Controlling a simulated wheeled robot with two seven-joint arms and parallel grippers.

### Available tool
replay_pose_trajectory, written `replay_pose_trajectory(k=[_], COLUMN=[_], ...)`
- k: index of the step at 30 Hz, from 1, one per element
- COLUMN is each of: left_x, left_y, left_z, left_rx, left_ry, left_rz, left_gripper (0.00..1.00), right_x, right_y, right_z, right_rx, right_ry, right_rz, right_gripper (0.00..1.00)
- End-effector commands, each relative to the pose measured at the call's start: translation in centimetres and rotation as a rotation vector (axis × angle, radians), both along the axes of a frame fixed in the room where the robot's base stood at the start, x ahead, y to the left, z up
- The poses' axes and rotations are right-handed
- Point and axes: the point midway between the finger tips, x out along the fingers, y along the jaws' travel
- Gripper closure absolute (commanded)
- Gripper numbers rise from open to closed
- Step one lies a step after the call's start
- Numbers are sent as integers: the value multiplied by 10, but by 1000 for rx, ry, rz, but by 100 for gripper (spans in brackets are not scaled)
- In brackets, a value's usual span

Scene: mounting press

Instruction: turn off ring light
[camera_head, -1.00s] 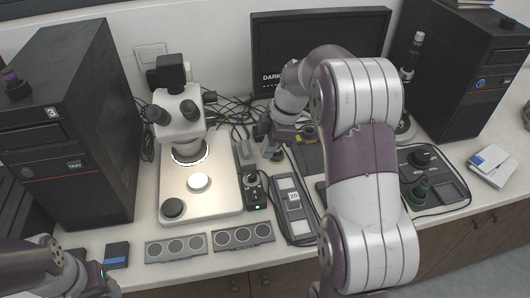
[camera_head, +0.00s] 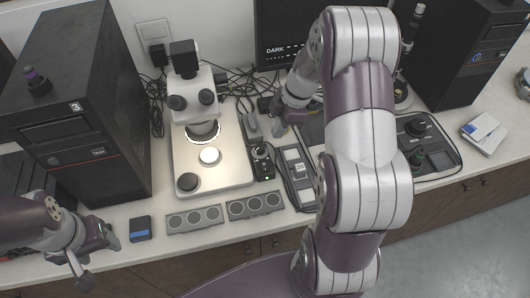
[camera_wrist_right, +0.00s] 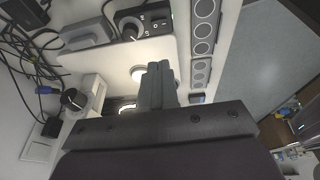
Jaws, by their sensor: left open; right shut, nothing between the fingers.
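The ring light (camera_head: 203,131) sits under the microscope head (camera_head: 192,95) and glows white over the bright stage. Its likely control box (camera_head: 263,162), with a black knob and a small green lamp, stands right of the microscope base. In the right wrist view the box (camera_wrist_right: 143,22) shows its knob and a small switch at the top. My left gripper (camera_head: 92,262) is open and empty at the front left.
A grey adapter (camera_head: 252,128) and loose cables lie behind the box. A flat tray (camera_head: 298,178) is right of it, and two panels with round inserts (camera_head: 255,205) lie in front. A dark tower (camera_head: 75,110) stands left; a monitor (camera_head: 275,40) stands behind.

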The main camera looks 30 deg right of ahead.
Motion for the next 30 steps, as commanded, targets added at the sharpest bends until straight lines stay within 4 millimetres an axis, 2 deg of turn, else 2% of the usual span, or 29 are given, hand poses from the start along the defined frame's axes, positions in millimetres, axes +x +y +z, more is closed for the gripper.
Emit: replay_pose_trajectory(k=[5, 18, 21, 25, 30], left_x=[0, 0, 0, 0, 0], left_y=[0, 0, 0, 0, 0], left_z=[4, 26, 32, 35, 36], left_rx=[0, 0, 0, 0, 0], left_ry=[0, -1, -1, -1, -1], left_rz=[0, 0, 0, 0, 0], left_gripper=[40, 40, 40, 40, 40], right_x=[1, 11, 13, 15, 16], right_y=[4, 29, 27, 27, 26], right_z=[-11, -97, -113, -127, -135], right_rx=[2, 0, 0, 0, -1], right_ry=[2, 4, 4, 1, 0], right_rz=[2, 1, 1, 0, 2], right_gripper=[100, 100, 100, 100, 100])
